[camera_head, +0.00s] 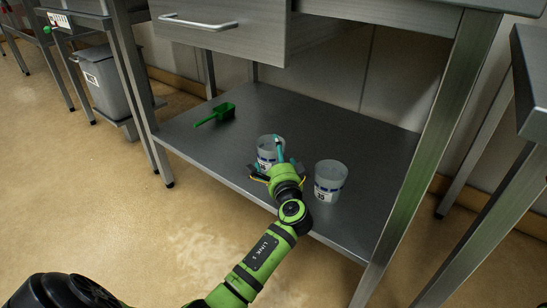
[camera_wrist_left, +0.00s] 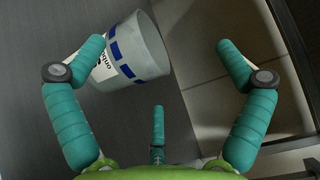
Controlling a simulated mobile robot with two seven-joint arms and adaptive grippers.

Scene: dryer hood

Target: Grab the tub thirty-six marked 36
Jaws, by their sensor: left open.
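Two whitish tubs with blue bands stand upright on the lower shelf (camera_head: 378,160) in the head view. The left tub (camera_head: 265,146) is partly hidden by my left gripper (camera_head: 277,164); its number is hard to read. The right tub (camera_head: 331,172) has a white label with a small number that looks like 35. My left gripper is open and empty, just in front of the left tub. My right gripper is out of view.
A green scoop (camera_head: 216,114) lies on the shelf at the back left. A drawer (camera_head: 220,25) hangs above the shelf, and steel legs (camera_head: 437,130) bound it at the sides. A grey bin (camera_head: 106,88) stands at the left. The shelf between scoop and tubs is clear.

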